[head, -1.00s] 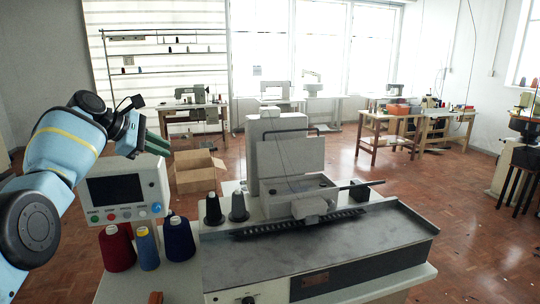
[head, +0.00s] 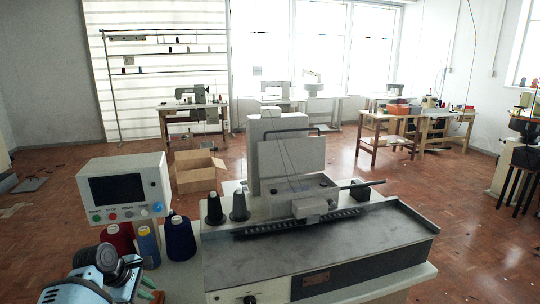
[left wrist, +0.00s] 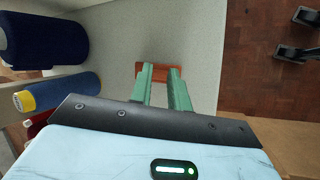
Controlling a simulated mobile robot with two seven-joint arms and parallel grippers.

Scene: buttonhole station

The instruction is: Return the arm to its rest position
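My left arm comes in at the lower left of the head view, with its left gripper (head: 149,291) low beside the table's front edge. In the left wrist view the two green fingers (left wrist: 161,75) stand apart with nothing visible held between them. A small orange-brown piece (left wrist: 160,72) lies on the pale tabletop beyond the fingertips. My right gripper is not in view.
The buttonhole machine (head: 320,240) fills the table's middle. A control box with a screen (head: 125,190) stands at left, behind red, blue and navy thread cones (head: 180,238). A cardboard box (head: 198,180) sits on the floor behind.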

